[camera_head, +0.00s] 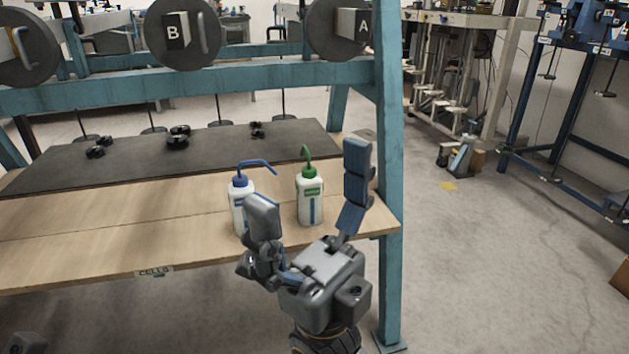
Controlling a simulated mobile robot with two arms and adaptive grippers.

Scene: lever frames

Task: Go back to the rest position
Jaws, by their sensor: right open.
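My right gripper (310,205) is in front of the right end of the wooden table (130,225), with its two fingers spread wide and nothing between them. A white bottle with a green cap and spout (311,200) stands upright on the table, seen between the fingers. A white bottle with a blue cap and spout (238,195) stands upright to its left, partly hidden by my left-hand finger. I cannot tell how close the fingers are to the bottles. My left gripper is not clearly in view; a small grey part shows at the bottom left corner.
A teal frame with a post (389,200) rises at the table's right end. Round dark discs, one lettered B (181,32) and one A (340,25), hang from its beam. A dark mat (215,150) holds small black weights. The floor on the right is mostly clear.

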